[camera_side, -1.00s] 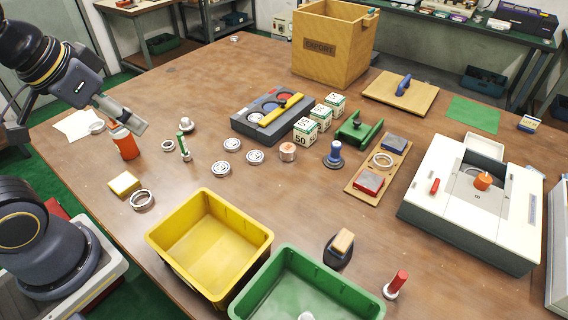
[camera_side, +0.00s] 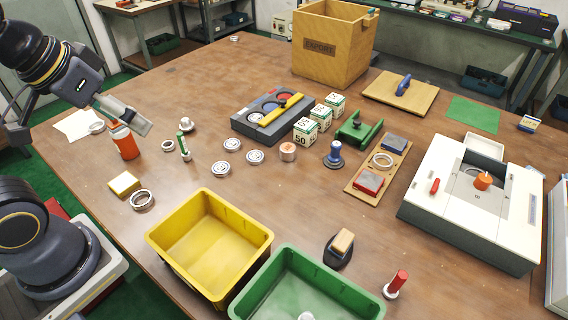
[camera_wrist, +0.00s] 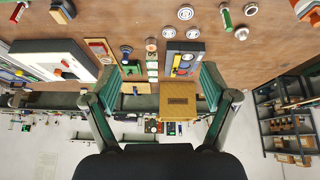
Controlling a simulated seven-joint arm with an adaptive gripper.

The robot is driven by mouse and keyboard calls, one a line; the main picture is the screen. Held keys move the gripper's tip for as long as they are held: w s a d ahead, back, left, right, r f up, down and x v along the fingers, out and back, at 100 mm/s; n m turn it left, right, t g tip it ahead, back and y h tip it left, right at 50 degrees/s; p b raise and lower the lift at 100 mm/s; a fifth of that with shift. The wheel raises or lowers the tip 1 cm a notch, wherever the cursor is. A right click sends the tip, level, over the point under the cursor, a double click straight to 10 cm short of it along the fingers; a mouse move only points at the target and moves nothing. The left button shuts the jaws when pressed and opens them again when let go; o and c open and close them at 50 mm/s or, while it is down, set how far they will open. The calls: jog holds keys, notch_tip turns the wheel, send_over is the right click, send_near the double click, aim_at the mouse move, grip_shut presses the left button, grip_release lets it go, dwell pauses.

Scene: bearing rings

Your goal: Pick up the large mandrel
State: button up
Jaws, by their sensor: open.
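Several upright handled pieces could be the large mandrel, and I cannot tell which it is. A green-handled one (camera_side: 184,148) stands left of the middle of the table and shows at the top of the wrist view (camera_wrist: 226,18). A red-handled one (camera_side: 397,284) stands at the front right, beyond the green bin. A blue knobbed piece (camera_side: 334,155) stands near the middle. My gripper (camera_side: 145,126) is open and empty, above the table's left side near the orange bottle. Its spread fingers (camera_wrist: 160,88) show in the wrist view with nothing between them.
An orange bottle (camera_side: 125,142) stands close below my gripper. Yellow (camera_side: 208,198) and green (camera_side: 262,276) bins sit at the front. Several metal rings, a grey tray (camera_side: 241,126), a large carton (camera_side: 312,62) and a white machine (camera_side: 450,190) share the table.

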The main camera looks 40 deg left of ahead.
jog(key=w+a+r+n+t+h, duration=0.1)
jog(key=w+r+n, duration=0.3)
jog(key=w+n, duration=0.45)
jog(key=w+a+r+n+t, duration=0.15)
jog(key=w+r+n, duration=0.25)
jog(key=w+n, duration=0.4)
jog(key=n+g, duration=0.4)
jog(key=n, duration=1.4)
send_over(183, 120)
jog(key=s, duration=0.5)
notch_tip(183, 120, down, 26)
jog(key=shift+y, duration=0.3)
jog(key=x, duration=1)
jog(key=shift+w, duration=0.25)
jog(key=shift+t, duration=0.25)
jog(key=x, duration=0.6)
jog(key=shift+s+a+f, duration=0.2)
jog(key=shift+s+f, duration=0.05)
jog(key=shift+f, duration=0.1)
